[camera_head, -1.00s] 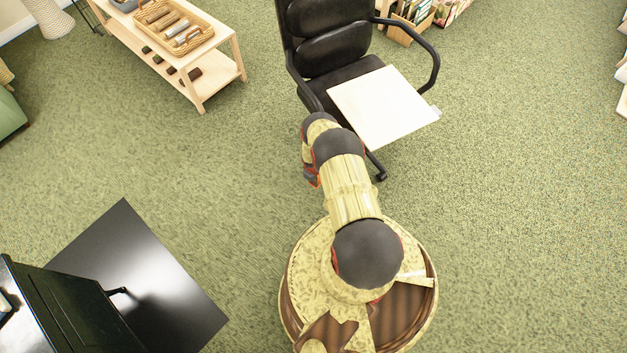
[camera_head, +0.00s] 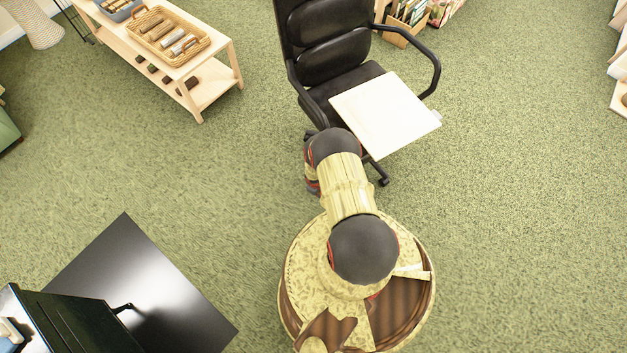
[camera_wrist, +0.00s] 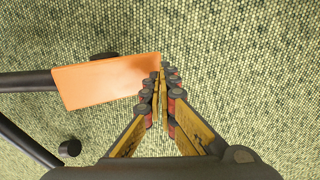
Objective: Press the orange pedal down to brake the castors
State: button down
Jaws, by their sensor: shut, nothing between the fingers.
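The orange pedal (camera_wrist: 105,81) is a flat plate on a dark leg of the chair base, left of centre in the wrist view. My gripper (camera_wrist: 162,72) is shut and empty, its fingertips close to the pedal's right end and overlapping its edge in the picture. I cannot tell whether they touch it. The black office chair (camera_head: 335,45) with armrests stands ahead of me in the head view. The pedal and my fingers are hidden there behind my arm. Black castors (camera_wrist: 69,148) show at the ends of the chair legs.
A pale square board (camera_head: 385,112) covers part of the chair seat. A wooden shelf table (camera_head: 205,85) with a wicker basket (camera_head: 205,47) stands at upper left. A black panel (camera_head: 150,270) and black cabinet (camera_head: 65,325) are at lower left. Green carpet on the right is clear.

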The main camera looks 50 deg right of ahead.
notch_tip(320, 180, up, 2)
jog(key=shift+r+p, duration=0.1)
jog(key=shift+p, duration=0.5)
